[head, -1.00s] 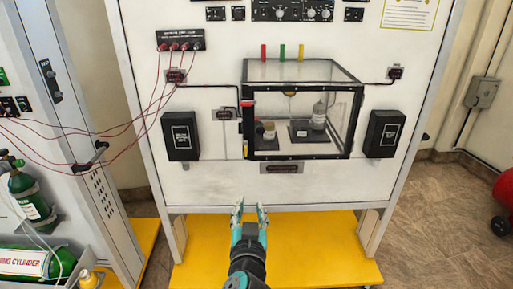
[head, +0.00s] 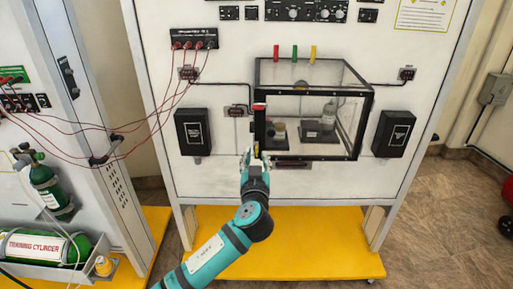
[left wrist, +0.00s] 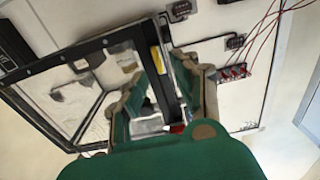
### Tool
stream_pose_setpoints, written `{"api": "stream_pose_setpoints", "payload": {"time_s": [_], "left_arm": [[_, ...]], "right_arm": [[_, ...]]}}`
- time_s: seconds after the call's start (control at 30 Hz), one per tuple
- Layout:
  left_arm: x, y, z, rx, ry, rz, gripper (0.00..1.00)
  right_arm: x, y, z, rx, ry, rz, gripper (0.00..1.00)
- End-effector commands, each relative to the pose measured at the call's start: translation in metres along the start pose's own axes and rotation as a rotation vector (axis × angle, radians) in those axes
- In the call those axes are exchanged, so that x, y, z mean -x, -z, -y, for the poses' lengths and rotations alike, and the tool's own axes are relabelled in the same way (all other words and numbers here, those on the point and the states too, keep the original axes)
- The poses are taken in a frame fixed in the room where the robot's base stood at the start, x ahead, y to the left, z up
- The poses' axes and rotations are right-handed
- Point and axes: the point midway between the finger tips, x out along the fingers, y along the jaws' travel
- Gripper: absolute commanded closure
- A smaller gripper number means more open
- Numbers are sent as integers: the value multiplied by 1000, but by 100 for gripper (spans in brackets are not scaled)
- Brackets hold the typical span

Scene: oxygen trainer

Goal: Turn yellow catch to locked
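The yellow catch (head: 257,151) is a small yellow piece low on the left front edge of the clear black-framed case (head: 365,118). It also shows in the left wrist view (left wrist: 156,58), against the dark frame edge. Its exact setting is too small to tell. A red piece (head: 259,106) sits higher on the same edge. My left gripper (head: 250,156) is just in front of the catch and partly overlaps it. In the left wrist view my left gripper (left wrist: 158,68) has its fingers apart, with the catch beyond and between the tips. Contact is unclear. My right gripper is not seen.
Black boxes stand on the panel left (head: 193,132) and right (head: 394,133) of the case. Red cables (head: 150,100) hang at the left from a black socket strip (head: 194,39). A yellow base (head: 300,250) lies below the panel.

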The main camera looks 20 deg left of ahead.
Motion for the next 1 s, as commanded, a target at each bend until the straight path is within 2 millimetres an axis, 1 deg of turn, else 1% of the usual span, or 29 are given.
{"api": "stream_pose_setpoints", "payload": {"time_s": [0.03, 0.1, 0.2, 0.33, 0.57, 0.67, 0.8, 1.0], "left_arm": [[-8, 2, 0, -3, 0, -1, 70], [-16, 2, -1, -1, 0, -1, 70], [-23, 1, -1, -1, -1, 0, 70], [-27, 0, -1, 0, -2, 0, 70], [-27, 0, -1, 0, -2, 0, 70], [-27, 0, -1, 0, -2, 0, 82], [-27, 0, -1, 0, -2, 0, 100], [-27, 0, -1, 0, -2, 0, 100]], "right_arm": [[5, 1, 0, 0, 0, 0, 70], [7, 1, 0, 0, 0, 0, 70], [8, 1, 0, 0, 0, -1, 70], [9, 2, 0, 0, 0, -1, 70], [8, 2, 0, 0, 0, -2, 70], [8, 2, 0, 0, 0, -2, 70], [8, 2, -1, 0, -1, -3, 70], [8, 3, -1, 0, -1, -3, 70]]}}
